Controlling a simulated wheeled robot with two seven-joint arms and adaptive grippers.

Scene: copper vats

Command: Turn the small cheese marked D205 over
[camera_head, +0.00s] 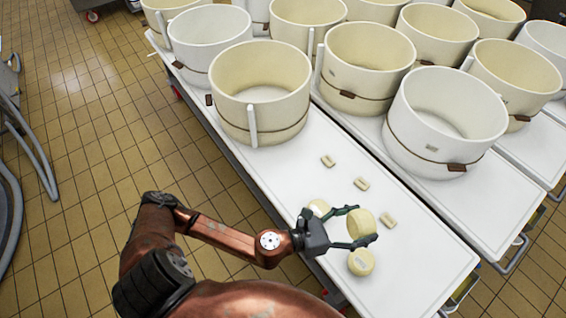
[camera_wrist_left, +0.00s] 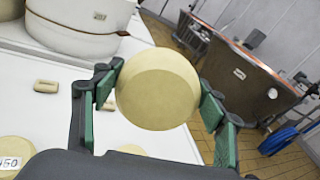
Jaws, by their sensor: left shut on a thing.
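My left gripper (camera_head: 362,226) is shut on a small pale-yellow round cheese (camera_head: 360,224). It holds the cheese tilted up on its edge, above the white table. In the left wrist view the held cheese (camera_wrist_left: 157,88) sits between the green finger pads, and the face seen shows no marking, so I cannot confirm it is D205. A second small cheese (camera_head: 361,262) lies flat on the table, below the gripper in the head view. A third cheese (camera_head: 317,206) lies partly behind the gripper; in the wrist view a labelled cheese (camera_wrist_left: 14,152) is cut off at the edge. My right gripper is not in view.
The white table (camera_head: 424,262) carries several small cream blocks (camera_head: 361,183) and, farther back, large round moulds (camera_head: 260,92) with straps. Copper vats (camera_wrist_left: 245,78) stand beyond the tiled floor in the wrist view.

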